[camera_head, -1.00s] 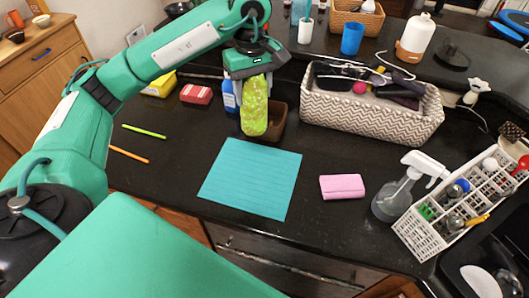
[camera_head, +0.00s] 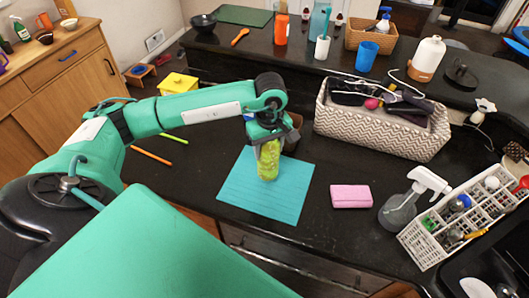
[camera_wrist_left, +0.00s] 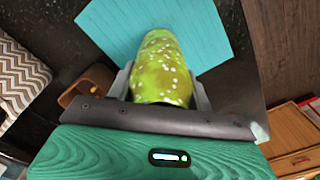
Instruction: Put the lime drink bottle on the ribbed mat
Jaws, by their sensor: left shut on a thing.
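The lime drink bottle (camera_head: 268,163) is yellow-green with pale specks. My left gripper (camera_head: 267,148) is shut on it from above and holds it over the upper part of the ribbed mat (camera_head: 260,201). The mat is a flat turquoise sheet with fine lines on the dark counter. In the left wrist view the bottle (camera_wrist_left: 162,68) sits between the two fingers, with the mat (camera_wrist_left: 205,38) beyond its far end. Whether the bottle touches the mat, I cannot tell. My right gripper is not in view.
A brown container (camera_head: 293,131) stands just behind the gripper. A pink sponge (camera_head: 351,196), a spray bottle (camera_head: 400,207) and a white rack (camera_head: 465,222) are to the right. A patterned basket (camera_head: 380,130) stands behind. Two thin sticks lie at left.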

